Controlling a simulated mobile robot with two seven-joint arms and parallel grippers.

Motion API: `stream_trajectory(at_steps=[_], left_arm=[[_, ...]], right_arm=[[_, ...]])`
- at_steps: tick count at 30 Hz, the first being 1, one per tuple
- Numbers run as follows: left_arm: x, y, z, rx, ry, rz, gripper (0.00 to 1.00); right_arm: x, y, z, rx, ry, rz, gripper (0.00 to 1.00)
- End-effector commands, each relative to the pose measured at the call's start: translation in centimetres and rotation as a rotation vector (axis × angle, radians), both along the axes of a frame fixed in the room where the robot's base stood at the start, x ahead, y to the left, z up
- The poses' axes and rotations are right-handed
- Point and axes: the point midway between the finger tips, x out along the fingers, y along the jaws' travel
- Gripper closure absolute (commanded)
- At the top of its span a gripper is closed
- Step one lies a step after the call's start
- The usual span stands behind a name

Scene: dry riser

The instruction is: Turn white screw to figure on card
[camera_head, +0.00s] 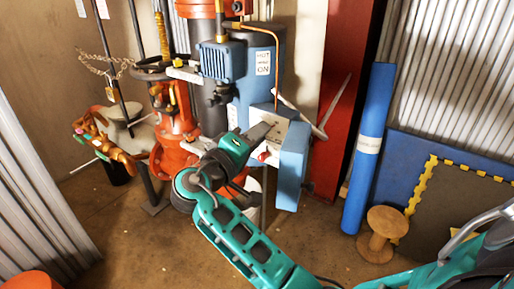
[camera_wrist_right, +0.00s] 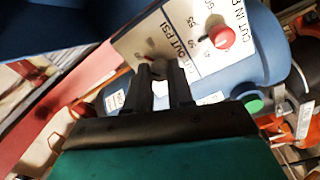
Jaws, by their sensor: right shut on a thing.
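My right gripper (camera_head: 262,131) reaches the face of the blue switch box, whose card panel (camera_head: 290,128) is white. In the right wrist view its two dark fingers (camera_wrist_right: 160,75) are closed around a small greyish screw head, which I take as the white screw (camera_wrist_right: 158,69). It sits by the words "CUT OUT PSI" on the card (camera_wrist_right: 184,30). The fingers hide much of that screw and its figures. A red screw (camera_wrist_right: 222,37) stands beside it at the "CUT IN" scale, with small figures near it. My left gripper is not in view.
The box's blue cover (camera_head: 292,168) hangs open at the right of the panel. A blue motor (camera_head: 222,62) and orange-red valve piping (camera_head: 176,125) stand close left. A blue roll (camera_head: 368,150) and a wooden spool (camera_head: 382,235) stand right. Bare floor lies in front.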

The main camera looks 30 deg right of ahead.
Motion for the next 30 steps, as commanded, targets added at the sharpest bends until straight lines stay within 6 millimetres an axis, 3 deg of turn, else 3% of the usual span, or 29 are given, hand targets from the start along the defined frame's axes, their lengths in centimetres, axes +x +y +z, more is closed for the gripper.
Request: stream_trajectory(at_steps=[1,18,30], left_arm=[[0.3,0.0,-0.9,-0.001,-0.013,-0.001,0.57],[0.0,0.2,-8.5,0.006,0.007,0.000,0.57],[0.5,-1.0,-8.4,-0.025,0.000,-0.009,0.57]], right_arm=[[0.0,0.0,-0.7,0.021,-0.042,-0.001,1.00],[0.0,0.0,-0.6,0.212,-0.503,-0.001,1.00],[0.0,0.0,-0.2,0.277,-0.663,-0.003,1.00]])
